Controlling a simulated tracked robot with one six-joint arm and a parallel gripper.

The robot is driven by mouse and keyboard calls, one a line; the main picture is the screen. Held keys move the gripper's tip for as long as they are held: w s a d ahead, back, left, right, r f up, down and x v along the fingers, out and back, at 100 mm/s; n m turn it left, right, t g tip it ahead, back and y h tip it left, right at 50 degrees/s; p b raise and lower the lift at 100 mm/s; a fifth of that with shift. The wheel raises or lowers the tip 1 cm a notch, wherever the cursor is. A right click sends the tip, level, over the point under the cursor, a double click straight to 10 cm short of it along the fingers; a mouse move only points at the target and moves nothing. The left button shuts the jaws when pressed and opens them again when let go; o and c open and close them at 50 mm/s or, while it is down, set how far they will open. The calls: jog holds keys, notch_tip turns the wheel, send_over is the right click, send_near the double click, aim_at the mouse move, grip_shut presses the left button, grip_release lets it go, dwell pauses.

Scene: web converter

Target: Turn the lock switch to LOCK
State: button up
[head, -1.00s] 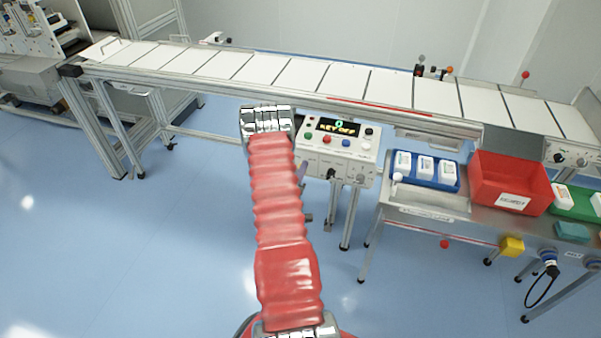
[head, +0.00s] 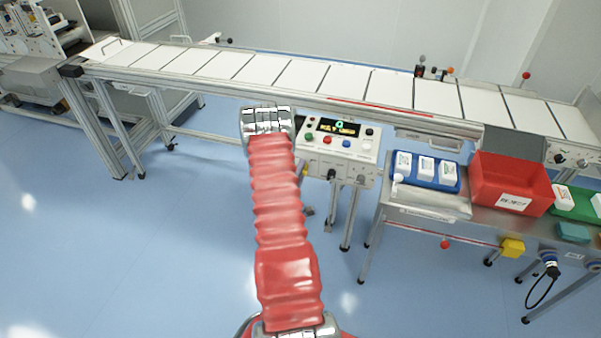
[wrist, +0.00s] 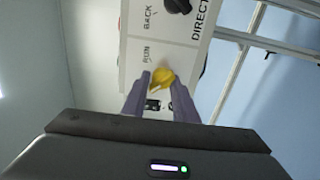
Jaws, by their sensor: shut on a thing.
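The control box (head: 345,150) hangs under the conveyor in the head view, and its front panel (wrist: 185,50) fills the upper middle of the wrist view. A yellow knob (wrist: 162,77), apparently the lock switch, sits near the RUN label; its own marking is hidden. My gripper (wrist: 162,82) has its two lavender fingers on either side of the knob, shut on it. In the head view my arm hides the gripper. The box's display (head: 338,126) is lit, but its words are hard to read.
A black DIRECT knob (wrist: 177,5) is close by on the same panel. The conveyor (head: 300,78) runs above the box. A steel side table (head: 430,212) with a blue tray (head: 452,184) and a red bin (head: 490,195) stands to the right. The floor at left is clear.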

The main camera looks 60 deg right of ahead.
jog(key=shift+a+f, duration=0.1)
jog(key=shift+f, duration=0.05)
jog(key=o, duration=1)
jog(key=s+a, duration=0.2)
jog(key=a, duration=1.1)
jog(key=shift+a, duration=0.3)
jog(key=shift+s, duration=0.1)
